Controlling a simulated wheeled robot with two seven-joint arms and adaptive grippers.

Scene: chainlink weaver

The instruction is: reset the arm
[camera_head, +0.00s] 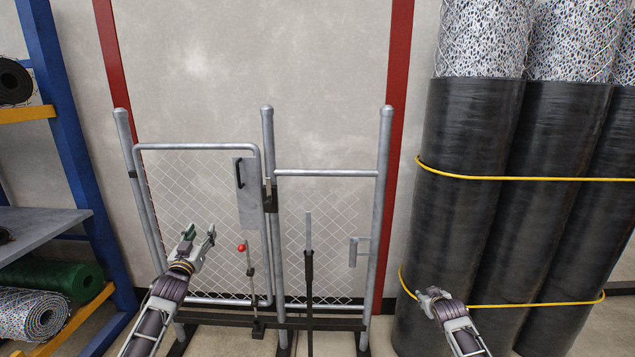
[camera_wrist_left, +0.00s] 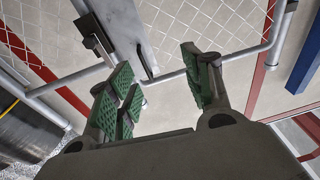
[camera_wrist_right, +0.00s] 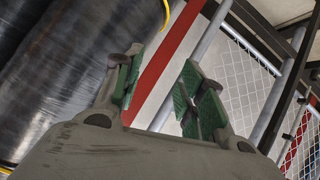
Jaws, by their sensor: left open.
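My left gripper (camera_head: 197,240) is open and empty in front of the lower part of the left chain-link gate panel (camera_head: 195,147). In the left wrist view its green-padded fingers (camera_wrist_left: 160,88) stand apart, with the gate's grey latch plate and black handle beyond them. My right gripper (camera_head: 430,294) is at the lower right, in front of the wrapped rolls. In the right wrist view its green-padded fingers (camera_wrist_right: 158,95) are apart with nothing between them. The gate's plate (camera_head: 246,208) and black handle (camera_head: 239,173) also show in the head view, apart from my left gripper.
A red-knobbed lever (camera_head: 241,248) and a black-gripped upright bar (camera_head: 309,270) stand at the gate. Tall black-wrapped mesh rolls (camera_head: 465,130) with yellow straps stand at the right. A blue shelf rack (camera_head: 62,110) with rolls stands at the left.

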